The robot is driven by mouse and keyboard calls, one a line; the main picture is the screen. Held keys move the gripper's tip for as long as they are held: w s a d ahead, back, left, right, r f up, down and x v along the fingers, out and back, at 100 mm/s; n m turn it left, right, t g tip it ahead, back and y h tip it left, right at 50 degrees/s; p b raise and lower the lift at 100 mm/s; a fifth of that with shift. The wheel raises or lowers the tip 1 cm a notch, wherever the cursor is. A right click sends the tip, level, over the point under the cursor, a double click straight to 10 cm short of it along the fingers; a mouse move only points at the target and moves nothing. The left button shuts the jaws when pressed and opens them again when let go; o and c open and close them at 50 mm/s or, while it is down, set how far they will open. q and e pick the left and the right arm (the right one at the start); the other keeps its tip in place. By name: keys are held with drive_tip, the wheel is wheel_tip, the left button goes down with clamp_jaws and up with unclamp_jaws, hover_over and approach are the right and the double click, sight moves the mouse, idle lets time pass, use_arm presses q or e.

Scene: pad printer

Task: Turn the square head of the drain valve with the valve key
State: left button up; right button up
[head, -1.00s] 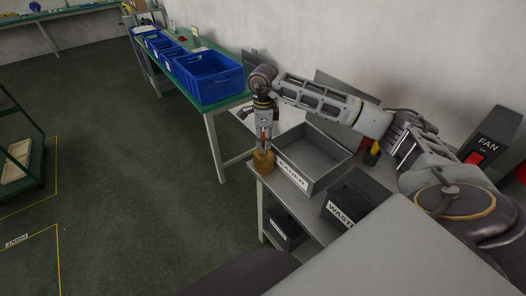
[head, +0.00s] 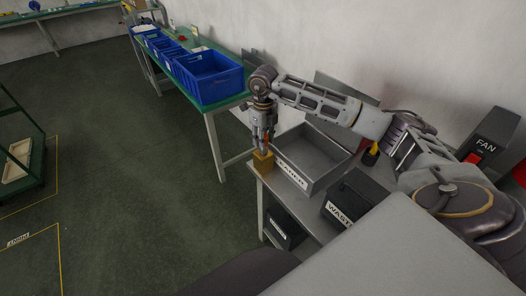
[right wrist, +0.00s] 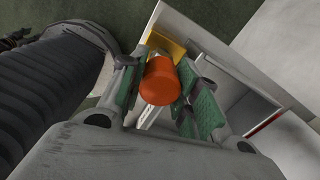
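The valve key seems to be the tool with an orange-red round handle (right wrist: 160,82); a pale shaft shows below it in the right wrist view. A mustard-yellow block (head: 263,161) stands on the near left corner of a grey table, and it also shows behind the handle in the right wrist view (right wrist: 165,44). My right gripper (head: 264,150) points down just above this block. Its green-padded fingers (right wrist: 165,100) stand apart on either side of the handle, with a gap visible on the right. The drain valve's square head is not recognisable in either view. My left gripper is not in view.
A grey open tray (head: 318,160) with a label lies right of the block. A dark waste bin (head: 352,198) stands beside it. Blue bins (head: 207,77) sit on a green bench behind.

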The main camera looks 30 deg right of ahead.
drive_tip(key=o, duration=0.5)
drive_tip(key=shift+r, duration=0.9)
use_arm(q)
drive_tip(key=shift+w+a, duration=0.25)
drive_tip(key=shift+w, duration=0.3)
use_arm(e)
wheel_tip(320, 180, up, 10)
drive_tip(key=shift+r, duration=0.1)
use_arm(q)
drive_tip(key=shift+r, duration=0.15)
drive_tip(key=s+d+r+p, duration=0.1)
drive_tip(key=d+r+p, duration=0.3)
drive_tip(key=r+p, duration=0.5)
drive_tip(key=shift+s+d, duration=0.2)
use_arm(e)
drive_tip(key=shift+r, duration=4.75)
